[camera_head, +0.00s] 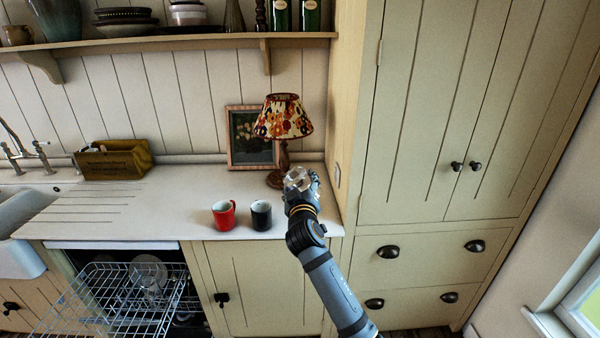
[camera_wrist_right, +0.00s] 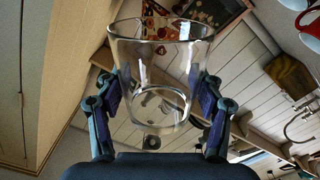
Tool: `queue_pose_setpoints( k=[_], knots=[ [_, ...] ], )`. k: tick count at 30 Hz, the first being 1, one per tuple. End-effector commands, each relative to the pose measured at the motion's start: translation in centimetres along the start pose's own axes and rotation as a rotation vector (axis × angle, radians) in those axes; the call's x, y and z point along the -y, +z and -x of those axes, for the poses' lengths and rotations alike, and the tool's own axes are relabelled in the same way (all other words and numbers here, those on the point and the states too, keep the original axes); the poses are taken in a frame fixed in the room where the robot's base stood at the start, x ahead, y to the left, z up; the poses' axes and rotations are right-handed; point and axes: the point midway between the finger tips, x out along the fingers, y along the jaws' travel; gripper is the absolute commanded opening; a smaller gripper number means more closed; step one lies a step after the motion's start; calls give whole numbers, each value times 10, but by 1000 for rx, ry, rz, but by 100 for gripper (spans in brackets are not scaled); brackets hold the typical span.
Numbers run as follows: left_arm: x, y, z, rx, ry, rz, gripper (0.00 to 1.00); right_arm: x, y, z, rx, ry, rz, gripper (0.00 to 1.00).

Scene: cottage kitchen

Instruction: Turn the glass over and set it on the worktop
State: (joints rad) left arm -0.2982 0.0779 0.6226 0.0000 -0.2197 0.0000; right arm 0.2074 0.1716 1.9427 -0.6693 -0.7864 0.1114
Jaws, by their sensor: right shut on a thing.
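A clear glass (camera_wrist_right: 160,75) is between the two fingers of my right gripper (camera_wrist_right: 162,100) in the right wrist view. The fingers press on its sides. Its wide end is toward the top of that picture, where the lamp and mugs appear, and its narrower end is lower. That view looks upside down, so the wide end seems to point down toward the worktop. In the head view the right gripper (camera_head: 300,182) holds the glass over the right end of the pale worktop (camera_head: 165,205), in front of the lamp. My left gripper is not in view.
A red mug (camera_head: 223,215) and a black mug (camera_head: 261,215) stand left of my right gripper. A lamp (camera_head: 283,118) and a picture frame (camera_head: 230,140) stand behind. A tall cupboard (camera_head: 430,110) is on the right. An open dishwasher rack (camera_head: 105,300) is below.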

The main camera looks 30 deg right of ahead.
Motion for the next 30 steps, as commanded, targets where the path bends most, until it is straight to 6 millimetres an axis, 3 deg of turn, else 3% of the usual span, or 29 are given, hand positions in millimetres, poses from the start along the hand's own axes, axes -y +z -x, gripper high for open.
queue_pose_setpoints(
  k=[8, 15, 19, 26, 30],
  knots=[
    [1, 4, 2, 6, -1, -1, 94, 0, 0, 0, -2, 1, 28, 26],
    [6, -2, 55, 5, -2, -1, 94, -5, -7, 0, 1, -1, 453, 26],
    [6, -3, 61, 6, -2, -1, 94, -2, -3, 0, -1, 0, 603, 26],
    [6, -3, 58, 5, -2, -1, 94, 1, 1, 0, -2, 2, 618, 26],
    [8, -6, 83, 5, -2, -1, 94, -4, -6, 0, 1, -1, 776, 26]
  ],
)
